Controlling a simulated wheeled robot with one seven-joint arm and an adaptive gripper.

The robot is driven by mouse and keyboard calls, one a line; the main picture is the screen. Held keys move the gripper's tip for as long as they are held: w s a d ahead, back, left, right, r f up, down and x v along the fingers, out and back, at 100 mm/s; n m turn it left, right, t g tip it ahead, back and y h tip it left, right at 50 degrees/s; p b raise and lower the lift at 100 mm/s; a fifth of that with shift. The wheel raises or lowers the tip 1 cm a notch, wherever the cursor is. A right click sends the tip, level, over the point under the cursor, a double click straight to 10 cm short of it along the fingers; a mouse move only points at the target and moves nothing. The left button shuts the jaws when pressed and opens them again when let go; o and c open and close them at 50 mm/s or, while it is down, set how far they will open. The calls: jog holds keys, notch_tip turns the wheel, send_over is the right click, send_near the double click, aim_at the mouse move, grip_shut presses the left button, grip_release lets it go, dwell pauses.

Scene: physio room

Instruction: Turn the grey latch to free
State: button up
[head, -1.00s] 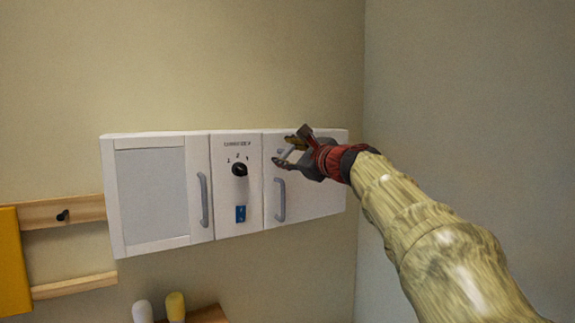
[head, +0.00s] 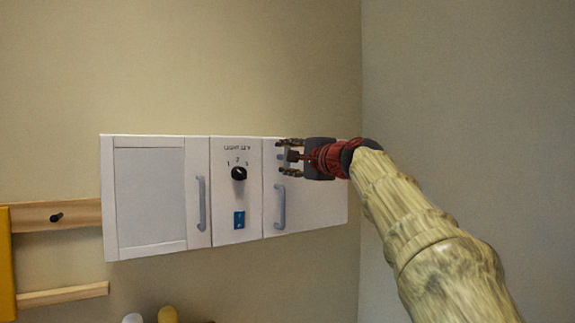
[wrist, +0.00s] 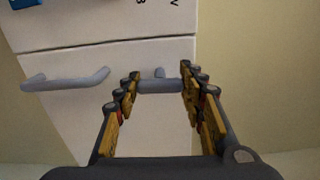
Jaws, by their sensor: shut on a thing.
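The grey latch (wrist: 160,86) is a small bar on a short stub on the white right-hand cabinet door (head: 312,208). In the wrist view it lies crosswise between my fingers, with both ends at the finger pads. My gripper (wrist: 160,88) is shut on it. In the head view my gripper (head: 290,157) is at the upper left part of that door, one finger above the other, and mostly hides the latch.
A grey bar handle (head: 280,207) is on the same door, below my gripper. To the left are a black dial (head: 238,173), a blue switch (head: 239,219) and another door (head: 150,198) with its own handle. The right wall (head: 470,110) is close to my arm.

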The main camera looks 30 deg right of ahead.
jog(key=shift+f+n, duration=0.1)
jog(key=shift+n, duration=0.2)
dwell(0.4)
jog(key=o, duration=1.2)
jog(key=shift+c, duration=0.2)
jog(key=s, duration=1.2)
jog(key=shift+d, duration=0.2)
